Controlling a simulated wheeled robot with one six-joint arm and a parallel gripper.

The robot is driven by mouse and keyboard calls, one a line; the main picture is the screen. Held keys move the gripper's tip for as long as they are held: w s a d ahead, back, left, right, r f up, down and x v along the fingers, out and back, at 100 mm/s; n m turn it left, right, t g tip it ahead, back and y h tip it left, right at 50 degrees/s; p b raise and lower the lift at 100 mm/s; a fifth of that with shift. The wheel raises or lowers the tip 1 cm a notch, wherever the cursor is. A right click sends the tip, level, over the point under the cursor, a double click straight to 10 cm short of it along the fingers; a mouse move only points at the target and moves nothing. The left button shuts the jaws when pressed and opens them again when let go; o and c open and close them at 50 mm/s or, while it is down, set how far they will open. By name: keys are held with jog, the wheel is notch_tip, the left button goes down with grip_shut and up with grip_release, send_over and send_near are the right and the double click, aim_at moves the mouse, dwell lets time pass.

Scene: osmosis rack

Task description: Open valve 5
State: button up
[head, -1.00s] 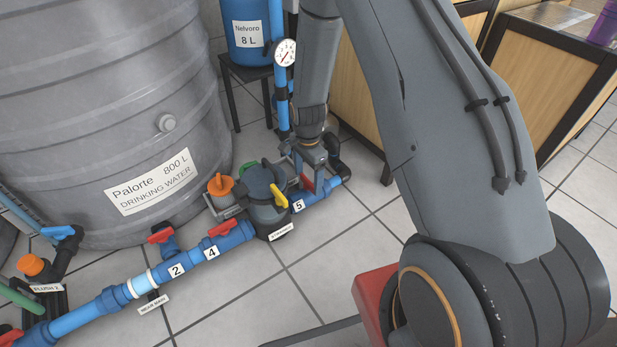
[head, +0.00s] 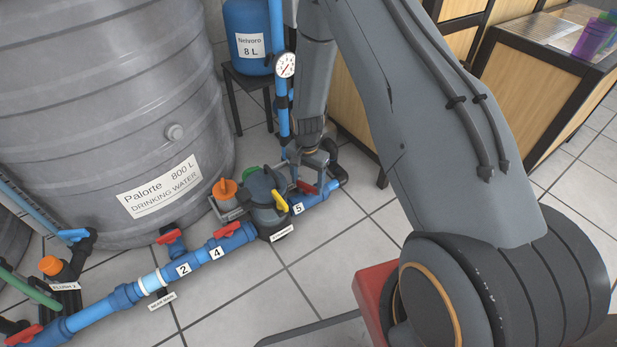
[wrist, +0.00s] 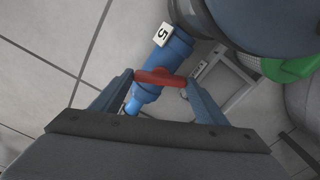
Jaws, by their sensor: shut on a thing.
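Valve 5 has a red handle (head: 307,187) on the blue pipe, beside the label 5 (head: 298,208), in the head view. In the wrist view the red handle (wrist: 160,77) lies roughly across the blue pipe, below the label 5 (wrist: 163,35). My gripper (wrist: 158,82) is shut on this handle, with one finger at each end of it. In the head view my gripper (head: 312,170) comes down over the valve from above, and part of the valve is hidden behind it.
Red handles of valve 4 (head: 227,230) and valve 2 (head: 171,237) are further left. A large grey tank (head: 110,120) stands behind. Tiled floor in front is clear.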

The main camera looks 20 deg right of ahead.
aim_at(307, 184)
jog(key=n+p, duration=0.4)
jog(key=n, duration=0.2)
jog(key=shift+r, duration=0.15)
jog(key=n+p, duration=0.3)
jog(key=n, duration=0.3)
jog(key=shift+n, duration=0.4)
jog(key=o, duration=1)
jog(key=shift+o, duration=0.2)
notch_tip(307, 184, up, 8)
jog(key=p, duration=0.3)
jog(key=shift+f, duration=0.2)
